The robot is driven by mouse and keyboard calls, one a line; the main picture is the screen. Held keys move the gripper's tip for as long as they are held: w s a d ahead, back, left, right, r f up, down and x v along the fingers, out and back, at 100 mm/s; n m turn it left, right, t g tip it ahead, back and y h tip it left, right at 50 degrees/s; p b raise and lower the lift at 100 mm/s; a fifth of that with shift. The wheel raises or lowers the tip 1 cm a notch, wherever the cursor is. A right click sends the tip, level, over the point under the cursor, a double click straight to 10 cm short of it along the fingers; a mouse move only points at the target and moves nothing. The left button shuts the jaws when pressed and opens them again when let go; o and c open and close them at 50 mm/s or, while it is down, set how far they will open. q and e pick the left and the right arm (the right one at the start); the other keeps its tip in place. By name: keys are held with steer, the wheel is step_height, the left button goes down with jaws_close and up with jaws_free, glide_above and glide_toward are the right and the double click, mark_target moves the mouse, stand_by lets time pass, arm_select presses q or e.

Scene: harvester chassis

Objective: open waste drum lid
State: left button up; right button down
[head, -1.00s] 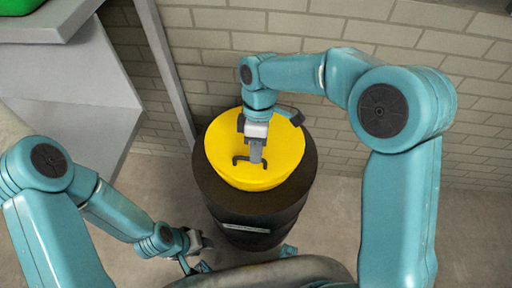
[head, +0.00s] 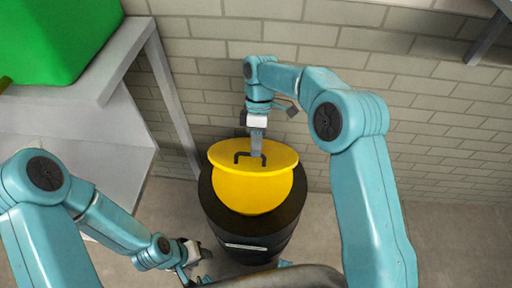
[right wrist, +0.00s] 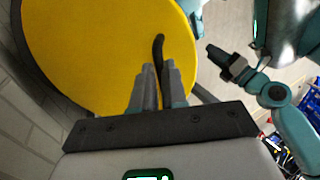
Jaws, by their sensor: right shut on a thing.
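The waste drum (head: 262,240) is a black drum standing on the floor against the brick wall. Its yellow lid (head: 225,157) sits tilted on it, and a rounded yellow surface shows below the lid's front edge; whether this is lid or drum lining I cannot tell. A dark bar handle (head: 240,155) stands on the lid. My right gripper (head: 257,156) is shut on the handle. In the right wrist view its fingers (right wrist: 157,75) close around the handle against the yellow lid. My left gripper (head: 202,250) hangs low, left of the drum and apart from the lid; its jaws are unclear.
A grey bench (head: 95,130) with a post (head: 172,100) stands left of the drum. A green container (head: 60,40) rests on it. The brick wall (head: 390,75) is close behind the drum. Bare floor (head: 450,235) lies to the right.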

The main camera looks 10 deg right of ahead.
steer(key=shift+w+d+f, duration=0.25)
steer(key=shift+w+f, duration=0.05)
steer(key=c, duration=1.5)
jaws_free()
steer(key=o, duration=0.3)
steer(key=shift+w+f, duration=0.15)
steer(key=shift+w, duration=0.1)
steer(key=shift+o, duration=0.2)
steer(key=shift+w+f, duration=0.1)
steer(key=shift+w, duration=0.1)
steer(key=shift+s+r, duration=0.25)
steer(key=shift+s, duration=0.1)
steer(key=shift+w, duration=0.3)
arm_select(q)
steer(key=shift+w+r+p, duration=0.15)
steer(key=shift+r+p, duration=1.8)
steer(key=shift+p, duration=0.15)
arm_select(e)
steer(key=v, duration=1.1)
steer(key=shift+r, duration=0.45)
steer(key=shift+s, duration=0.25)
